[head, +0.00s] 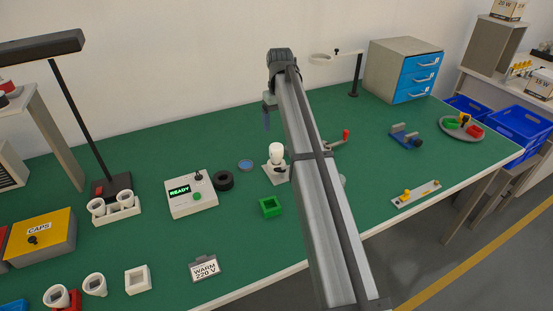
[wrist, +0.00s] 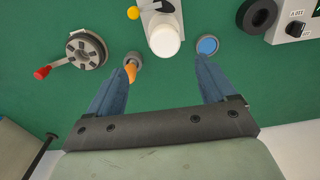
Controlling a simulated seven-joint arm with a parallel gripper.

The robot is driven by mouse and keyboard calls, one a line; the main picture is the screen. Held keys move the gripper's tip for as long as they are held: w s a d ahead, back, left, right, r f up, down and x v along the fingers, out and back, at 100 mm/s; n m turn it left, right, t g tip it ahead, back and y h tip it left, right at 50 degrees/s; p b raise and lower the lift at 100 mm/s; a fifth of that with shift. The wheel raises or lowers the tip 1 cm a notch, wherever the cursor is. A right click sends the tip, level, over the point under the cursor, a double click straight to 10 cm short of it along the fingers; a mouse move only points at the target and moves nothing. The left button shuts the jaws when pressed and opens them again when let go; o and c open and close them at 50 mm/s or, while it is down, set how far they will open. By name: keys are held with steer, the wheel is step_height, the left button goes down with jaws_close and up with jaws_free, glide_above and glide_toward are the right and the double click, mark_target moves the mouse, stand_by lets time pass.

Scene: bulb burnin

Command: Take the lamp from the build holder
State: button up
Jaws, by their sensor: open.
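The white lamp (head: 276,152) stands upright in the pale build holder (head: 278,175) near the middle of the green bench. In the wrist view the lamp (wrist: 164,40) shows from above at top centre, with part of its holder (wrist: 160,8) behind it. My gripper (head: 267,118) is open and empty, above the bench on the far side of the lamp. In the wrist view its two blue fingers (wrist: 166,64) are spread wide, and the lamp lies beyond the tips, roughly centred between them. No contact shows.
A blue disc (wrist: 207,45) and an orange-tipped object (wrist: 131,70) lie near the fingertips in the wrist view. A round fixture with a red handle (wrist: 85,48) is at left. The tester reading READY (head: 190,197) and a black ring (head: 223,181) stand left of the holder.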

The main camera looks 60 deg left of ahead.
mark_target(277, 146)
steer(key=shift+s+f, duration=0.3)
step_height(277, 146, down, 7)
steer(key=shift+f, duration=0.2)
steer(key=shift+s+a+f, duration=0.1)
steer(key=shift+a+f, duration=0.05)
steer(key=shift+f, duration=1.35)
steer(key=shift+a+f, duration=0.1)
steer(key=shift+f, duration=1.35)
steer(key=shift+c, duration=0.2)
steer(key=c, duration=1.3)
steer(key=shift+r, duration=0.15)
